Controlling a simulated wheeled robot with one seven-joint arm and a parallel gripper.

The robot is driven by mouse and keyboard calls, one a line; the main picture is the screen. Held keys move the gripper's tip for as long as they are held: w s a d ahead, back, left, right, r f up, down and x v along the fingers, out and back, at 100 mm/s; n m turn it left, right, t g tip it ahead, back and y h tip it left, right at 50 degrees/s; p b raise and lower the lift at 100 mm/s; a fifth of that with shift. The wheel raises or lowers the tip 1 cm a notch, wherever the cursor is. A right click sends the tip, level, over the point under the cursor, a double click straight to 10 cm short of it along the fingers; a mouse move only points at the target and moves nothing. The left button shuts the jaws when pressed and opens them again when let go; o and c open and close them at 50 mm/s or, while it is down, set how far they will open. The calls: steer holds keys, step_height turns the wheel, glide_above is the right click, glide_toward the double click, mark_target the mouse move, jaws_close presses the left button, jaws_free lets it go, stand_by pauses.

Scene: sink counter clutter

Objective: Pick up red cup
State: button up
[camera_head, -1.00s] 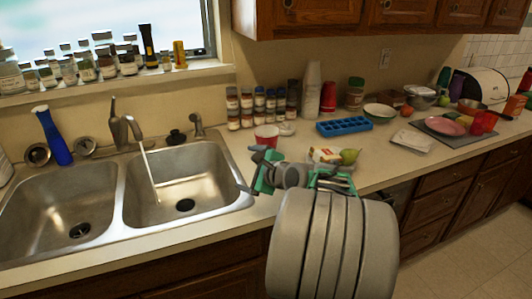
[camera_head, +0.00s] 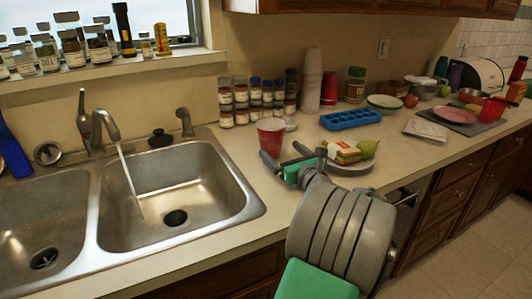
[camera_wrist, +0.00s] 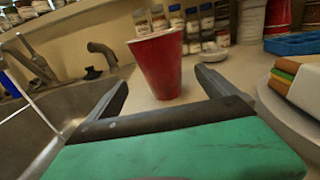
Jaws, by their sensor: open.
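A red cup (camera_head: 270,138) with a pale inside stands upright on the counter, just right of the right sink basin. It also shows in the wrist view (camera_wrist: 161,65), beyond my fingers and roughly centred between them. My gripper (camera_head: 288,160) is open and empty, with its fingers pointing at the cup from the near side. In the wrist view my gripper (camera_wrist: 160,88) has one finger on each side of the picture. The cup appears to be just ahead of the fingertips; I cannot tell the exact gap.
A plate (camera_head: 352,167) with a sandwich (camera_head: 343,152) and a green pear (camera_head: 369,149) is close right of my gripper. Several spice jars (camera_head: 255,101) stand behind the cup. The sink (camera_head: 170,195) with running water lies left. A blue tray (camera_head: 350,120) is farther right.

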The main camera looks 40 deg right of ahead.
mark_target(271, 141)
steer(key=shift+w+f, duration=0.35)
steer(key=x, duration=0.7)
steer(key=shift+d+r, duration=0.1)
steer(key=shift+d, duration=0.3)
steer(key=shift+c, duration=0.5)
steer(key=shift+a, duration=0.1)
steer(key=c, duration=1.3)
steer(key=shift+r, duration=0.1)
